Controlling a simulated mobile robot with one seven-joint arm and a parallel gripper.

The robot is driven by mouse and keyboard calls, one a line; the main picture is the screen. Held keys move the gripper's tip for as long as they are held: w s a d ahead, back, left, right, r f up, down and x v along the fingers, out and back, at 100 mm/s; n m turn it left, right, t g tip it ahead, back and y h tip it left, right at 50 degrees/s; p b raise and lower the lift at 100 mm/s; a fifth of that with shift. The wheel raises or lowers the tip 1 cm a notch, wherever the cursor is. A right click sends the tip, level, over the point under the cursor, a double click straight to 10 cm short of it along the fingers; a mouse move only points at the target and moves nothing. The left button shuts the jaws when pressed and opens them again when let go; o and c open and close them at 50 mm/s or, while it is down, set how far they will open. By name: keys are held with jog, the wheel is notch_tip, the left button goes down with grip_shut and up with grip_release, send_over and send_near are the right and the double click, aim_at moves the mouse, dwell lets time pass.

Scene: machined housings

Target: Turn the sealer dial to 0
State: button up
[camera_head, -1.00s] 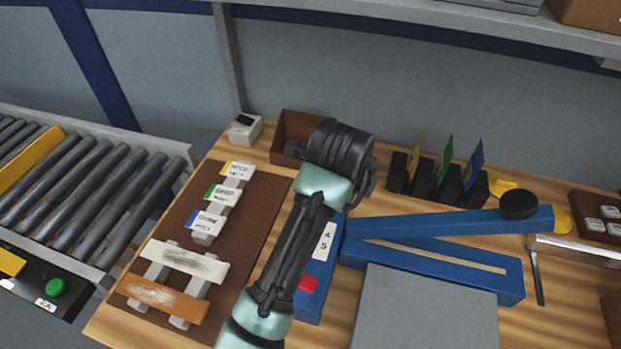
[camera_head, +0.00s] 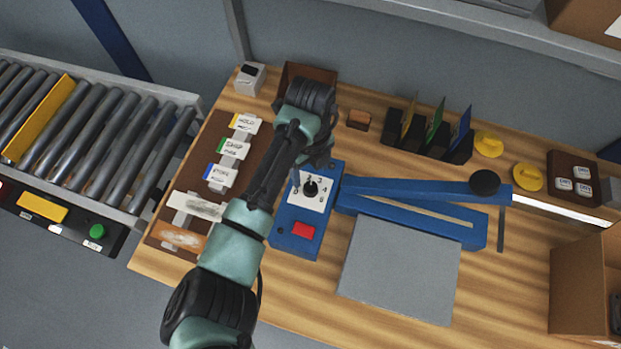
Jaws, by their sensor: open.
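The sealer's blue control box (camera_head: 283,243) stands on the wooden bench in the middle of the head view. Its white dial plate (camera_head: 297,201) carries printed digits; 3, 4 and 5 seem to show on the right side. The black dial knob (camera_head: 310,187) sits on the plate, and I cannot tell which digit it points to. A red switch (camera_head: 303,230) is below the plate. My gripper (camera_head: 312,172) points down, open, just above the dial's far edge. The wrist hides part of the box's far end, and contact with the knob cannot be told.
The blue sealer arm (camera_head: 420,190) with a black knob (camera_head: 485,182) lies right of the box, behind a grey plate (camera_head: 400,270). A brown board (camera_head: 265,150) with labelled blocks is left. Dark card holders (camera_head: 425,140) stand behind. An open carton (camera_head: 575,285) is at right.

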aim_at(311, 187)
notch_tip(311, 187, down, 8)
jog(key=shift+r, duration=0.1)
dwell(0.4)
jog(key=shift+w, duration=0.1)
grip_shut()
